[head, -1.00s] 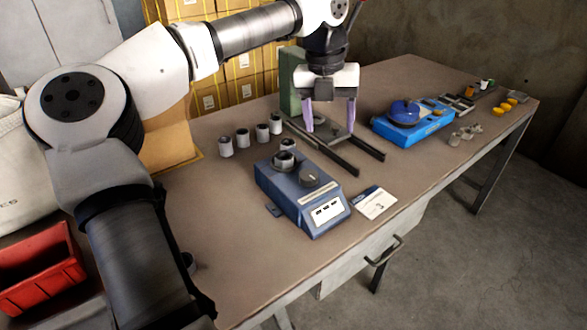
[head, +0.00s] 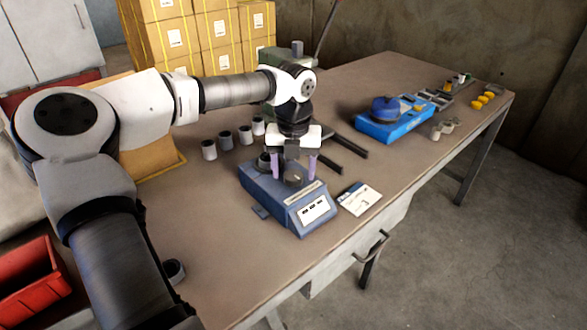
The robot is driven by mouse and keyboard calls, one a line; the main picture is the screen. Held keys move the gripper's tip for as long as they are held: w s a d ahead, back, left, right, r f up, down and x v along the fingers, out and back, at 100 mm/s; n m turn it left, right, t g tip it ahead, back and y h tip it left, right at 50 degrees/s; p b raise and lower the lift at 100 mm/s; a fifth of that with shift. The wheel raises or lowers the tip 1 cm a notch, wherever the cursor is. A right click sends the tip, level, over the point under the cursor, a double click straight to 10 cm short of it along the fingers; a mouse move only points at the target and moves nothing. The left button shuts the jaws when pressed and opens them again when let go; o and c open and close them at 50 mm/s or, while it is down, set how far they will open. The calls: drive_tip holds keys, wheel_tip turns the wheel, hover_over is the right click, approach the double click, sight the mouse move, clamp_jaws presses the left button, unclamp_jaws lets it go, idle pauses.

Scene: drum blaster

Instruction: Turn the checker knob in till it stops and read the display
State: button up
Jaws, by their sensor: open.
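The checker is a blue-grey box (head: 262,194) on the workbench, with a white display panel (head: 314,210) on its sloped front. The panel's dark marks are too small to read. A dark round knob (head: 294,180) sits on its top, near the front. A second dark round part (head: 264,161) stands behind it to the left, partly hidden by my gripper. My gripper (head: 294,172) points down over the checker with its two purple fingers apart. One finger shows on each side of the knob in the picture; I cannot tell whether they touch it.
Several small cylinders (head: 225,140) stand behind the checker. A white card (head: 359,198) lies to its right. A blue device with a round top (head: 385,110) and yellow caps (head: 479,103) are farther right.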

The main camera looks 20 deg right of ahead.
drive_tip(key=shift+f, duration=0.3)
drive_tip(key=c, duration=1)
